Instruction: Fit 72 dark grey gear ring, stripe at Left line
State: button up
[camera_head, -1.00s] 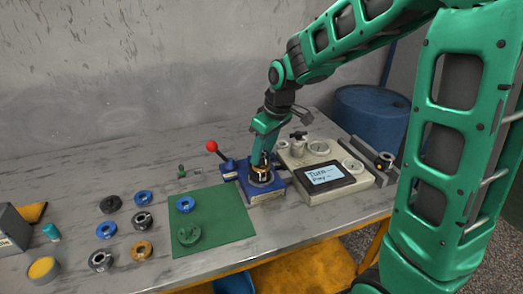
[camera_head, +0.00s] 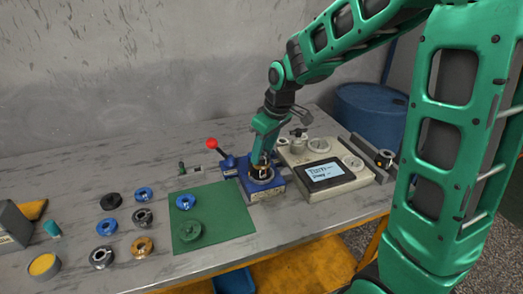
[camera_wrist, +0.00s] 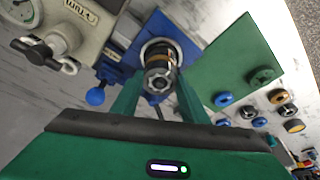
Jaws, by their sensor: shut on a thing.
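My gripper (camera_head: 262,158) points down over the blue fixture (camera_head: 270,190) at the table's middle. In the wrist view the two green fingers (camera_wrist: 159,95) are shut on a stacked grey metal part (camera_wrist: 158,82) with a brown-orange band, standing in the fixture's round seat (camera_wrist: 160,47). Whether the dark grey gear ring is in that stack, and where its stripe points, I cannot tell. Dark grey rings lie loose on the left, one at the front (camera_head: 102,257) and one farther back (camera_head: 142,218). The fixture's lines are too small to read.
A green mat (camera_head: 230,225) left of the fixture carries a blue ring (camera_head: 185,202) and a green disc (camera_head: 187,231). A beige tester (camera_head: 335,165) with a screen stands right of the fixture. Several loose rings lie left.

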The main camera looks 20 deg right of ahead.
jog(key=o, duration=1.8)
jog(key=shift+r, duration=0.15)
jog(key=shift+r, duration=3.4)
jog(key=s+d+m+g+h, duration=0.1)
jog(key=s+d+m, duration=0.5)
jog(key=s+d, duration=0.75)
jog(key=s+d+f+m+g, duration=0.1)
jog(key=s+d+f+m, duration=0.1)
jog(key=s, duration=0.7)
jog(key=s+d+f+m, duration=0.1)
jog(key=s+m, duration=0.3)
jog(key=s, duration=0.4)
jog(key=shift+s+d+f+m+g, duration=0.3)
jog(key=shift+s+d+f+g, duration=0.1)
jog(key=shift+f, duration=0.15)
